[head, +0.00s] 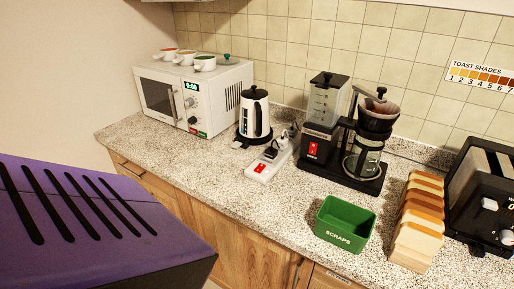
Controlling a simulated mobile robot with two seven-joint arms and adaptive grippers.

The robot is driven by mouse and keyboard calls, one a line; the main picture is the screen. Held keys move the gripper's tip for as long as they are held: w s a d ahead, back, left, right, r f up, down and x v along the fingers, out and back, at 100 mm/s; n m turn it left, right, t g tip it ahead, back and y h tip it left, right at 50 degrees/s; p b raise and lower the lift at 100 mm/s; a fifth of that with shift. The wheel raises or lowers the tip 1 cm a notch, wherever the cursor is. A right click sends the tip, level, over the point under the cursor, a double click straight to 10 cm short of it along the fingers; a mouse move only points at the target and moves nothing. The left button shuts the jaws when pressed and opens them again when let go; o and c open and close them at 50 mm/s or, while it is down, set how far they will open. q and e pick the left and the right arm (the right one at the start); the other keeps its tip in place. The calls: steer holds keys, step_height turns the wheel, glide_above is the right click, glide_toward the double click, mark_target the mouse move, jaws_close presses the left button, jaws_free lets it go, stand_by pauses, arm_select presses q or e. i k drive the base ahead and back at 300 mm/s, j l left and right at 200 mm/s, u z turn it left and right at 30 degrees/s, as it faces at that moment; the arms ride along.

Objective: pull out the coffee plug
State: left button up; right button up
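The coffee maker (318,146) stands at the back of the counter, black, with a glass carafe (362,163) and a filter cone on its right side. A white power strip (259,172) with a red switch lies to its left. A dark plug (271,153) sits in the strip behind the switch, and another plug shape (283,140) shows farther back. They are too small to tell which belongs to the coffee maker, and the cords are hard to trace. Neither of my grippers is in view.
A kettle (254,113) and a microwave (183,97) with cups on top stand left of the strip. A green scraps bin (345,222), a toast rack (418,220) and a black toaster (480,195) stand at right. The counter in front of the strip is clear.

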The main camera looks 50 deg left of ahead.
mark_target(271, 153)
steer(key=k+j, duration=0.1)
steer(key=j, duration=0.35)
steer(key=k+j, duration=0.15)
steer(key=j, duration=0.35)
steer(key=k+j, duration=0.1)
steer(key=j, duration=0.35)
